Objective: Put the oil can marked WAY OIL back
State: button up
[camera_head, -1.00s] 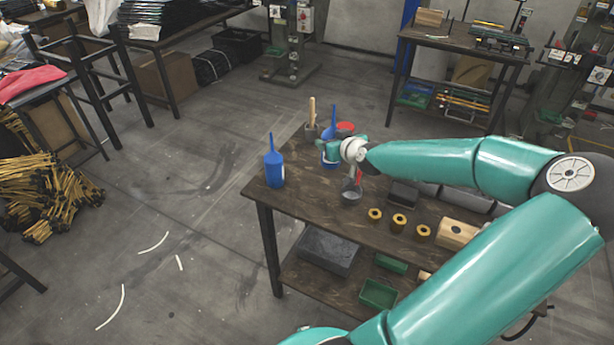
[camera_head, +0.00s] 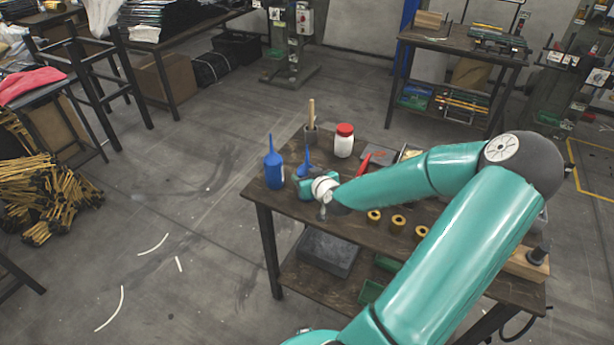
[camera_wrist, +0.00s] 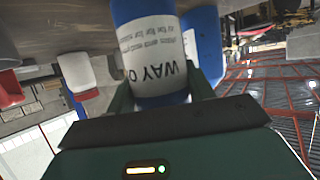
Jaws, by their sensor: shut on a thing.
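My gripper (camera_head: 306,187) is shut on the blue oil can (camera_head: 304,167) with a white label, over the left part of the table. In the wrist view, turned upside down, the label (camera_wrist: 155,62) reads WAY OIL and the can sits between my fingers (camera_wrist: 162,92). My gripper hides most of the can in the head view; its blue spout shows above. I cannot tell whether its base touches the table (camera_head: 345,240). A second blue oil can (camera_head: 273,170) stands upright just left of it; a blue can also shows behind in the wrist view (camera_wrist: 204,45).
A white jar with a red lid (camera_head: 344,141) and a dark cup with a wooden handle (camera_head: 311,134) stand behind my gripper. Several yellow rings (camera_head: 398,222) lie to the right. A red-handled tool (camera_head: 363,164) is on the table. Little room shows between the two cans.

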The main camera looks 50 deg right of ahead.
jog(key=o, duration=1.3)
jog(key=shift+f, duration=0.1)
jog(key=shift+o, duration=0.2)
